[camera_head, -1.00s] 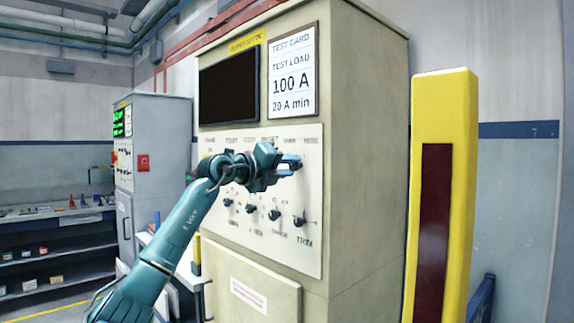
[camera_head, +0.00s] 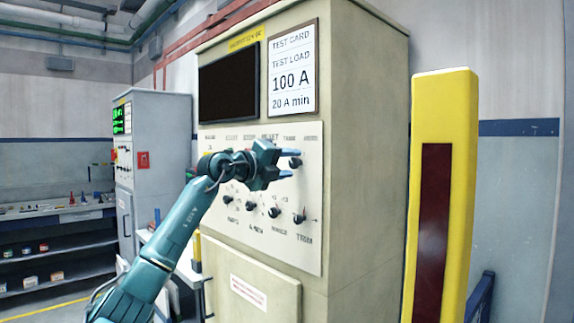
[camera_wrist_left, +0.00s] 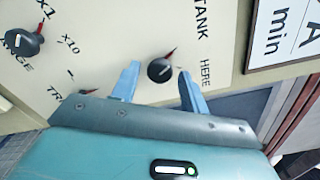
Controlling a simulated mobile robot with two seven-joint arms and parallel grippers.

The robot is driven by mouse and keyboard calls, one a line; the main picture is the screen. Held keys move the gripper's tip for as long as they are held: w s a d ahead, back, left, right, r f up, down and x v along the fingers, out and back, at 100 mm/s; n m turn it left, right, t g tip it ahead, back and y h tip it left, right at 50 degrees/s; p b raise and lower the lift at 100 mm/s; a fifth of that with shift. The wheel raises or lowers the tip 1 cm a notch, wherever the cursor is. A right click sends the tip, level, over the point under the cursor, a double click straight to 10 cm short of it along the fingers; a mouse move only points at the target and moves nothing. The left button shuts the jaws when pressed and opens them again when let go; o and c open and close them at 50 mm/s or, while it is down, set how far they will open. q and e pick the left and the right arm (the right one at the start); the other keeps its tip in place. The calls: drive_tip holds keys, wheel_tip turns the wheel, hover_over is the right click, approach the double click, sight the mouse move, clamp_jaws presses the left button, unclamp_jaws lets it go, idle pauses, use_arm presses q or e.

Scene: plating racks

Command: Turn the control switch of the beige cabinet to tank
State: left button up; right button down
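The beige cabinet (camera_head: 365,150) stands in the middle of the head view. Its pale control panel (camera_head: 312,245) faces my left arm. My left gripper (camera_head: 293,163) is at the panel's upper right. In the left wrist view, the two blue fingers of the gripper (camera_wrist_left: 157,72) are spread, one on each side of the dark control switch (camera_wrist_left: 160,70). Gaps show between the switch and both fingers. Its red pointer tip leans toward the TANK label (camera_wrist_left: 202,18); the HERE label (camera_wrist_left: 205,73) is beside it. My right gripper is out of view.
Another black knob (camera_wrist_left: 24,42) sits on the panel, with a row of several knobs below the gripper in the head view. A test card (camera_head: 292,70) hangs above. A yellow post (camera_head: 455,190) stands right of the cabinet. A grey cabinet (camera_head: 160,150) is behind left.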

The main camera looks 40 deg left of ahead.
use_arm(q)
drive_tip(key=shift+o, duration=0.3)
drive_tip(key=shift+s+f+b, duration=0.15)
drive_tip(key=shift+s+b, duration=0.2)
drive_tip(key=shift+s, duration=0.1)
drive_tip(key=s+a+b, duration=0.1)
drive_tip(key=s+b, duration=0.4)
drive_tip(key=s, duration=0.7)
drive_tip(key=shift+b, duration=0.35)
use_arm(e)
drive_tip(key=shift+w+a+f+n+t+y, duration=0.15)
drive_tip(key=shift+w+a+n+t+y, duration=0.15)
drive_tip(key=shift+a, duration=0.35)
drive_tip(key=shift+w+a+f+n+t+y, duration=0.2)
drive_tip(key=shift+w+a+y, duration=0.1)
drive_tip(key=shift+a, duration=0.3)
use_arm(q)
drive_tip(key=shift+s, duration=0.1)
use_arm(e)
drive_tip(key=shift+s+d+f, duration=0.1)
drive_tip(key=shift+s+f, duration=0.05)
